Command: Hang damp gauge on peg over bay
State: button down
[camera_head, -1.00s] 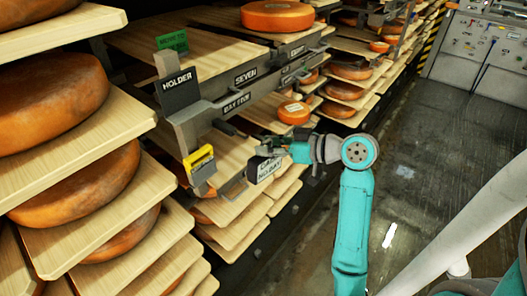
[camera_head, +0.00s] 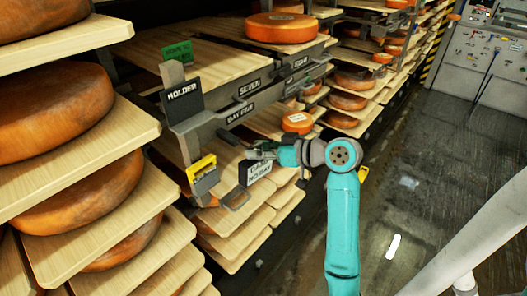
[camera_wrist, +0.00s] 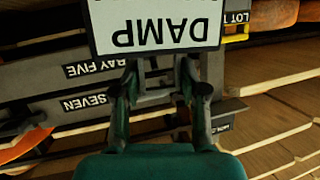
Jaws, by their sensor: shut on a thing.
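The damp gauge (camera_head: 258,171) is a white card with dark lettering and a dark frame. It hangs from my gripper (camera_head: 268,154), which is shut on it in front of the rack. In the wrist view the gauge (camera_wrist: 155,30) reads DAMP upside down, beyond the fingers of my gripper (camera_wrist: 158,80). The bay label (camera_head: 240,114) is on the rack's front rail, up and left of the gauge; it reads BAY FIVE in the wrist view (camera_wrist: 90,70). I cannot clearly make out the peg. The gauge is apart from the label.
A dark HOLDER sign (camera_head: 182,102) and a yellow-topped tag (camera_head: 202,170) are on the rack post at left. The SEVEN label (camera_head: 249,88) is above the bay label. Cheese wheels sit on boards around. Open floor (camera_head: 430,165) lies at right.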

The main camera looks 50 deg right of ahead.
aim_at(245, 147)
jog(key=shift+w+a+f, duration=0.1)
jog(key=shift+w+f, duration=0.1)
jog(key=shift+w, duration=1.75)
jog(key=shift+w+f, duration=0.55)
jog(key=shift+w, duration=0.05)
jog(key=c, duration=0.5)
grip_release()
jog(key=shift+c, duration=0.2)
jog(key=v, duration=1.2)
jog(key=shift+w, duration=0.1)
